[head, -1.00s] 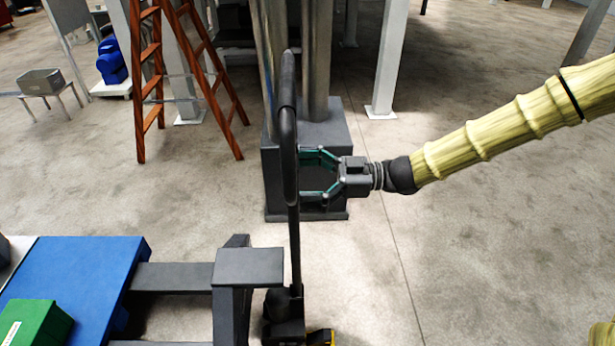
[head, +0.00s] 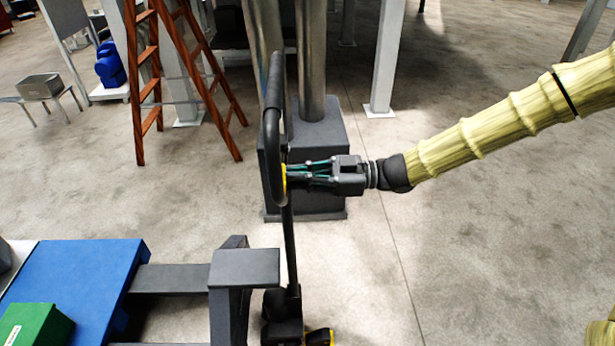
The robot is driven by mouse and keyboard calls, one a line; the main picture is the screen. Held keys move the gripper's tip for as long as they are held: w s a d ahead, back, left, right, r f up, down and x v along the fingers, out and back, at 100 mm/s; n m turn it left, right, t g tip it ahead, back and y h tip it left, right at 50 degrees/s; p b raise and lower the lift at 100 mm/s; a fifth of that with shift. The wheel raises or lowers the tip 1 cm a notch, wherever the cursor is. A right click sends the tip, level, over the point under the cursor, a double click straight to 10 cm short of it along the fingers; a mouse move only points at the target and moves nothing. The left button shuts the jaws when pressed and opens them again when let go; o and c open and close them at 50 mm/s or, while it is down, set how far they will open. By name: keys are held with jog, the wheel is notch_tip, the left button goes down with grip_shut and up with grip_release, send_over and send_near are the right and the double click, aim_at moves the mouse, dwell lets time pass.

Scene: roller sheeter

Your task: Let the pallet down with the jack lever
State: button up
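The pallet jack's dark handle (head: 271,150) rises from its base (head: 283,315) and ends in a loop at the top. A small yellow piece, apparently the jack lever (head: 283,183), shows at the right side of the loop. My gripper (head: 291,173) reaches in from the right with its fingers drawn together at this yellow piece; it looks shut on it, though the fingertips partly hide the contact. The blue pallet (head: 95,262) lies at the lower left beside the jack's dark frame (head: 245,270). Its height above the floor is hard to judge.
A green box (head: 35,328) sits on the pallet. A dark pedestal (head: 325,150) with metal columns stands close behind the handle. A wooden ladder (head: 145,80) stands at the back left.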

jog(key=o, duration=0.5)
jog(key=shift+s+a, duration=0.1)
jog(key=shift+a, duration=0.05)
jog(key=o, duration=0.8)
jog(key=shift+a+f, duration=0.1)
jog(key=shift+a, duration=0.1)
jog(key=o, duration=0.3)
jog(key=shift+a, duration=0.25)
jog(key=shift+o, duration=0.2)
jog(key=d, duration=1.1)
jog(key=shift+d, duration=0.25)
